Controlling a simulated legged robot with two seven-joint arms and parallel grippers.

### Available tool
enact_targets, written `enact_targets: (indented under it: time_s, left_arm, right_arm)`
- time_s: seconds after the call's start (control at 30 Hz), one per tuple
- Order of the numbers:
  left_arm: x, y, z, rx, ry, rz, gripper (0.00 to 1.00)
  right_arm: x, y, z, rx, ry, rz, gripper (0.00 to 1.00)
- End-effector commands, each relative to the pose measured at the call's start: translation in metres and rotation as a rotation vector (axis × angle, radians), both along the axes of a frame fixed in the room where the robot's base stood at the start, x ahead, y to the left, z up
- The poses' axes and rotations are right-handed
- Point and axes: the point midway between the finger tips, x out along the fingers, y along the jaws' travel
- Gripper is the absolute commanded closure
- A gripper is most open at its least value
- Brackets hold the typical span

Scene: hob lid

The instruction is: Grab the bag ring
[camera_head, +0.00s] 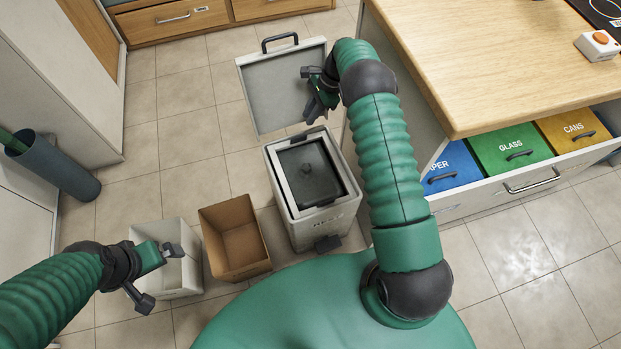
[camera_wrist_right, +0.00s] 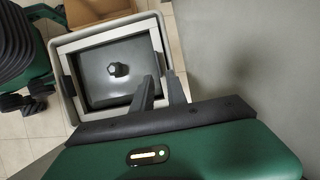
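A light grey bin (camera_head: 326,228) stands on the floor at the centre, its square lid (camera_head: 262,90) raised behind it. In its mouth a pale frame surrounds a dark panel (camera_head: 310,172) with a round knob; both also show in the right wrist view, the panel (camera_wrist_right: 112,88) and the pale frame (camera_wrist_right: 68,62). I cannot tell for sure which part is the bag ring. My right gripper (camera_head: 314,90) is beside the raised lid, above and behind the bin's mouth, its fingers apart and empty. My left gripper (camera_head: 160,272) is open and empty over a white bin at the left.
A white bin (camera_head: 190,277) and an open cardboard box (camera_head: 238,232) stand left of the grey bin. A counter (camera_head: 480,60) with an open drawer of blue, green (camera_head: 508,147) and yellow lidded bins is at right. Floor between box and back drawers is clear.

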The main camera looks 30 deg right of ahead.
Motion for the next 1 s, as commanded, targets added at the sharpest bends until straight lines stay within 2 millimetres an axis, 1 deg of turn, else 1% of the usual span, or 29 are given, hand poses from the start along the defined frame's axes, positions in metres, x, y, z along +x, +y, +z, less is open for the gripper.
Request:
enact_targets:
  time_s: [0.03,0.13,0.2,0.37,0.5,0.57,0.63,0.8,0.87,0.93,0.97,1.0]
  left_arm:
    - [0.000,0.000,-0.006,0.000,0.000,0.000,0.00]
    - [0.000,0.000,-0.016,0.000,0.000,0.000,0.00]
    - [0.000,0.000,-0.020,0.000,0.000,0.000,0.00]
    - [0.000,0.000,-0.028,0.000,0.000,0.000,0.00]
    - [0.000,0.000,-0.044,0.000,0.000,0.000,0.00]
    - [0.000,0.000,-0.047,0.000,0.000,0.000,0.00]
    - [0.000,0.000,-0.047,0.000,0.001,0.000,0.00]
    - [0.000,0.000,-0.045,0.000,0.000,0.000,0.00]
    - [0.000,0.000,-0.045,0.000,0.000,0.000,0.00]
    - [0.000,0.000,-0.045,0.000,0.000,0.000,0.00]
    - [0.000,0.000,-0.045,0.000,0.000,0.000,0.00]
    - [0.000,0.000,-0.045,0.000,0.000,0.000,0.00]
  right_arm:
    - [0.000,0.004,-0.012,0.000,0.002,0.002,0.82]
    - [0.002,0.012,-0.034,-0.001,0.003,0.003,0.82]
    - [0.004,0.017,-0.045,-0.001,0.002,0.004,0.82]
    - [0.005,0.024,-0.062,-0.001,0.002,0.004,0.82]
    - [0.005,0.032,-0.088,-0.003,0.002,0.005,0.82]
    - [0.006,0.037,-0.096,-0.002,0.002,0.004,0.82]
    - [0.007,0.039,-0.099,-0.002,0.001,0.004,0.82]
    - [0.007,0.039,-0.097,-0.002,0.000,0.004,0.82]
    - [0.007,0.039,-0.097,-0.002,0.000,0.004,0.88]
    - [0.007,0.039,-0.097,-0.002,0.000,0.004,0.98]
    - [0.007,0.039,-0.097,-0.002,0.000,0.004,1.00]
    - [0.007,0.039,-0.097,-0.002,0.000,0.004,1.00]
